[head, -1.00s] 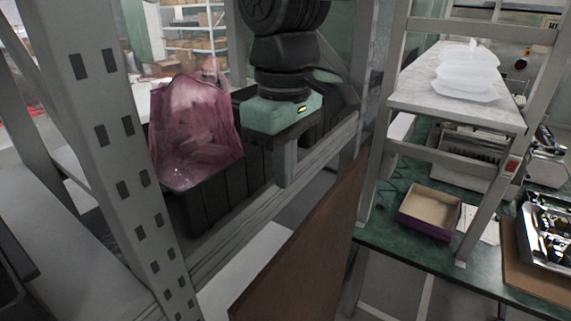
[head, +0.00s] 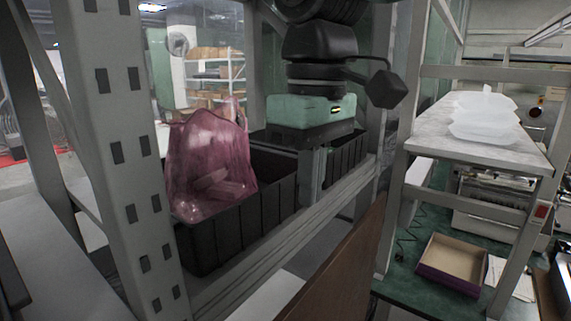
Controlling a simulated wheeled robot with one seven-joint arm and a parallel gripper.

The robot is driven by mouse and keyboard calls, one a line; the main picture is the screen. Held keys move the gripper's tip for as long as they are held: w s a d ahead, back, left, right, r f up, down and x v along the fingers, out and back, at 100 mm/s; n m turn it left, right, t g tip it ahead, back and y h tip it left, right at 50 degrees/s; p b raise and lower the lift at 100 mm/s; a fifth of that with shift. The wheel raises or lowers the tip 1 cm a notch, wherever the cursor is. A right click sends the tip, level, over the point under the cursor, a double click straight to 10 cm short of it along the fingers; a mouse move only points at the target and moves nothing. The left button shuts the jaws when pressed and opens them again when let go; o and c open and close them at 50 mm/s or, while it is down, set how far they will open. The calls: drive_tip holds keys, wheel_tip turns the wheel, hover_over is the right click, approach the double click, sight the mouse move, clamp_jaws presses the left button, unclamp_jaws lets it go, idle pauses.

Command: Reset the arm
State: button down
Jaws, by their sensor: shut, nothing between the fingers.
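My gripper (head: 312,198) is at the upper middle of the head view, pointing down below its green body. Its fingers are together with nothing between them. It hangs in front of black bins (head: 225,240) that stand on a grey metal shelf. A pink translucent bag (head: 210,160) with pale contents sits in the left bin, to the left of my gripper and apart from it.
A grey perforated upright (head: 130,170) stands close at the left. A brown panel (head: 340,275) rises at the bottom middle. At the right, a shelf (head: 470,145) holds white trays (head: 485,118), above an open cardboard box (head: 452,265) on a green table.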

drive_tip(key=s+d+f+b, duration=0.1)
drive_tip(key=s+d+f, duration=0.2)
drive_tip(key=f, duration=0.5)
drive_tip(key=s+d+f+m+b, duration=0.1)
drive_tip(key=s+d+f+b, duration=0.1)
drive_tip(key=s+f, duration=0.3)
drive_tip(key=s+d+f+m+b, duration=0.1)
drive_tip(key=s+d+f, duration=0.4)
drive_tip(key=f, duration=0.7)
drive_tip(key=shift+b, duration=0.7)
drive_tip(key=shift+f, duration=0.1)
